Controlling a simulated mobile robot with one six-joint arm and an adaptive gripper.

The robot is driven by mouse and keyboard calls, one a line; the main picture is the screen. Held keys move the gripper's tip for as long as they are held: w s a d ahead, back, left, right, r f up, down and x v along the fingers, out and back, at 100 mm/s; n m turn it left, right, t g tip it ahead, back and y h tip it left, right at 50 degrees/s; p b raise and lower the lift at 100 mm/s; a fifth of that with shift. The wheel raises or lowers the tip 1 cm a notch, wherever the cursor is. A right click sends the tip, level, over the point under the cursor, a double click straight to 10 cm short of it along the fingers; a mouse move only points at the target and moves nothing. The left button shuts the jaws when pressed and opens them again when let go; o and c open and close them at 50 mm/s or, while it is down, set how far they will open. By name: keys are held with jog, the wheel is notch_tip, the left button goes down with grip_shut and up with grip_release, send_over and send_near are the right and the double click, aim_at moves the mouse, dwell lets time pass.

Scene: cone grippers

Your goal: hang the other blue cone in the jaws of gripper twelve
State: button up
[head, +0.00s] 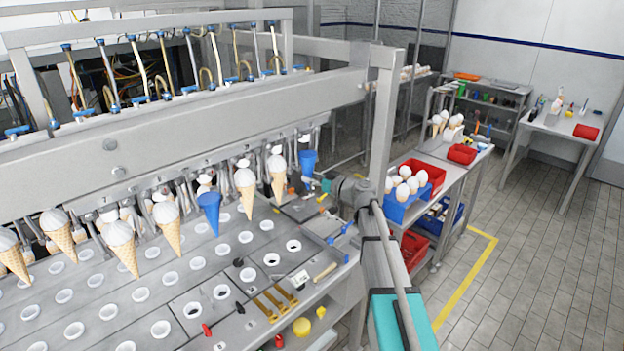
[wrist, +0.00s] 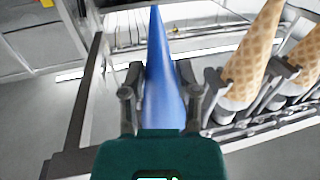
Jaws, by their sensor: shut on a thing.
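A blue cone (head: 307,162) is at the right end of the machine's row of hanging cones, tip down. My gripper (head: 314,180) is shut on this cone, having come in from the right. In the wrist view the cone (wrist: 163,95) sits between my two fingers, its narrow end beyond them. Another blue cone (head: 210,212) hangs farther left in the row.
Ice-cream-topped wafer cones (head: 277,175) hang close to the left of my held cone; wafer cones (wrist: 252,55) stand close on the right in the wrist view. A holed metal plate (head: 230,265) lies below. A frame post (head: 382,120) stands near my arm.

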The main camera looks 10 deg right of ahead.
jog(key=shift+x, duration=0.8)
jog(key=shift+d+f+b, duration=0.2)
jog(key=shift+f+b, duration=0.35)
dwell(1.6)
jog(key=o, duration=1)
jog(key=shift+o, duration=0.3)
jog(key=shift+o, duration=1.2)
jog(key=s+a+v, duration=0.1)
jog(key=v, duration=0.7)
jog(key=shift+s+d, duration=0.15)
jog(key=shift+s, duration=0.25)
jog(key=shift+f, duration=0.1)
